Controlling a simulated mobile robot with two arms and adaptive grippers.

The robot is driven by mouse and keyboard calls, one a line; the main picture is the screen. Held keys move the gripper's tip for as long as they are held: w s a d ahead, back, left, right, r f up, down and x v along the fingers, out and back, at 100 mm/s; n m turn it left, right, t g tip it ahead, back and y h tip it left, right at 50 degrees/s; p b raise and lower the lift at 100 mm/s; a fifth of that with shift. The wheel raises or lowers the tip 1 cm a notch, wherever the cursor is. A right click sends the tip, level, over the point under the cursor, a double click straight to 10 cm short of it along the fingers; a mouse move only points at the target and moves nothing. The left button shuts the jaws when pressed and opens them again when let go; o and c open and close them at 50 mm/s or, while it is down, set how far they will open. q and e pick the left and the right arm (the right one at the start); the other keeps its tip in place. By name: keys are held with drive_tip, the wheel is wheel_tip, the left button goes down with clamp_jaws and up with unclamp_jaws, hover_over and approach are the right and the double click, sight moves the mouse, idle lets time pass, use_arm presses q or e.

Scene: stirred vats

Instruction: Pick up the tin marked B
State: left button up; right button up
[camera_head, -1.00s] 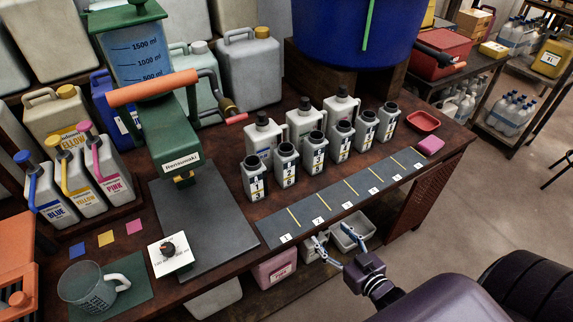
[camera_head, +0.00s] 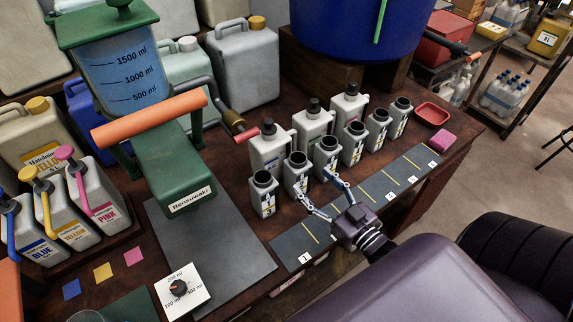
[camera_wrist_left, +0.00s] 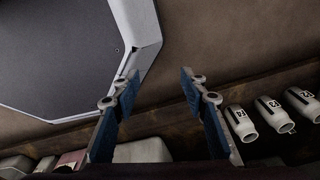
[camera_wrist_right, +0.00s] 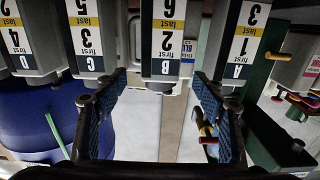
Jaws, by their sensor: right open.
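The tin marked B (camera_head: 296,176) is a small grey tin with an open dark neck and a white and yellow label. It stands second from the left in the front row. In the right wrist view, tin B (camera_wrist_right: 165,40) appears upside down, between my finger lines. My right gripper (camera_head: 315,184) is open in front of the row, its fingertips pointing at tin B and apparently empty. Contact with the tin cannot be told. My left gripper (camera_wrist_left: 159,74) is open and empty in the left wrist view; it is outside the head view.
Tin A (camera_head: 262,196) stands left of tin B and tin C (camera_head: 326,157) right, both close. Larger capped containers (camera_head: 269,147) stand behind. A dark numbered strip (camera_head: 377,186) lies in front. A green dispenser (camera_head: 176,170) stands to the left.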

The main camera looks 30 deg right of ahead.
sight(304, 173)
drive_tip(key=shift+w+a, duration=0.1)
drive_tip(key=shift+w, duration=0.8)
drive_tip(key=shift+w+r, duration=0.2)
drive_tip(key=shift+w, duration=0.2)
drive_tip(key=shift+w+p, duration=0.3)
drive_tip(key=shift+w, duration=0.05)
drive_tip(key=w, duration=0.4)
drive_tip(key=shift+w+a+f+p, duration=0.1)
drive_tip(key=shift+a+p, duration=0.15)
drive_tip(key=shift+p, duration=0.15)
drive_tip(key=shift+w, duration=0.1)
use_arm(q)
drive_tip(key=shift+s+a+r, duration=0.15)
drive_tip(key=shift+r, duration=0.25)
drive_tip(key=shift+s+a+r, duration=0.15)
drive_tip(key=shift+r, duration=0.2)
use_arm(e)
drive_tip(key=shift+c, duration=0.7)
